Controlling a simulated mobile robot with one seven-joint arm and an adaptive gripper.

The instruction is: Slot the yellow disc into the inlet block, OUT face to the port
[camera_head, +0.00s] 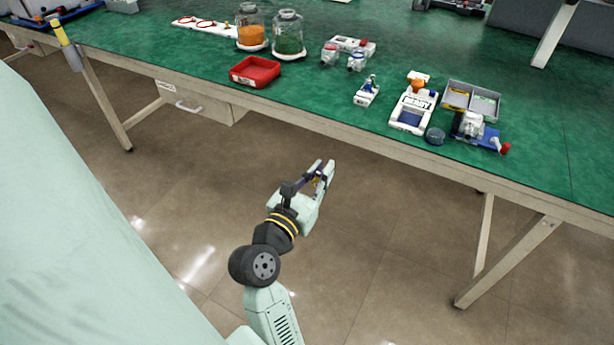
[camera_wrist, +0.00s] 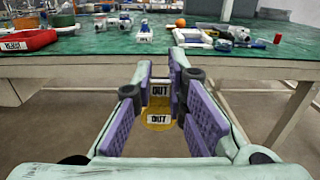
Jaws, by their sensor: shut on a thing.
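My gripper (camera_head: 324,174) is shut on the yellow disc (camera_wrist: 158,106), off the table's near edge and over the floor. In the wrist view the disc sits between the purple finger pads, with two white "OUT" labels facing the camera. In the head view the fingers mostly hide it. I cannot tell for sure which part is the inlet block. Candidates are a small white fixture (camera_head: 367,92) near the table's front edge and a clear-and-white assembly on a blue base (camera_head: 489,137) with a red-ended part at the right. The disc is apart from both.
The green table (camera_head: 310,105) has a pale front edge.

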